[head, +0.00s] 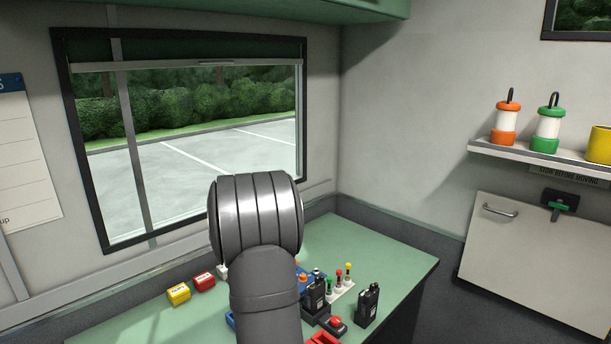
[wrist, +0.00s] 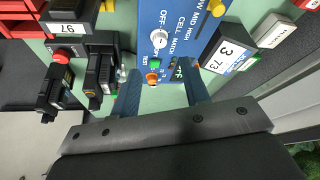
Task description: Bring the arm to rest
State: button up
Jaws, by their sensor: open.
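My gripper (wrist: 160,92) is open in the wrist view, with its two blue-grey fingers apart and nothing seen held between them. A blue panel (wrist: 186,30) lies just beyond the fingertips, with a white knob (wrist: 159,39) and small green and orange buttons on it. Whether the fingers touch the panel I cannot tell. In the head view my arm stands over the green worktop (head: 390,255) and hides the gripper and most of the panel.
Two black radios (head: 368,305) stand right of my arm, one in a dock with a red knob (wrist: 62,56). A white rack with coloured pegs (head: 343,289) stands behind them. Yellow (head: 178,294) and red (head: 204,282) blocks lie left. The worktop's back right is clear.

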jog(key=x, duration=0.8)
jog(key=shift+w+f, duration=0.1)
jog(key=shift+f, duration=0.05)
jog(key=shift+w+d+f, duration=0.15)
jog(key=shift+f, duration=0.2)
jog(key=shift+d+n+y, duration=0.15)
jog(key=shift+n+y, duration=0.65)
jog(key=shift+n, duration=1.4)
jog(key=s+v, duration=0.1)
jog(key=v, duration=1.5)
jog(key=x, duration=0.9)
jog(key=shift+w, duration=0.3)
jog(key=shift+r, duration=0.15)
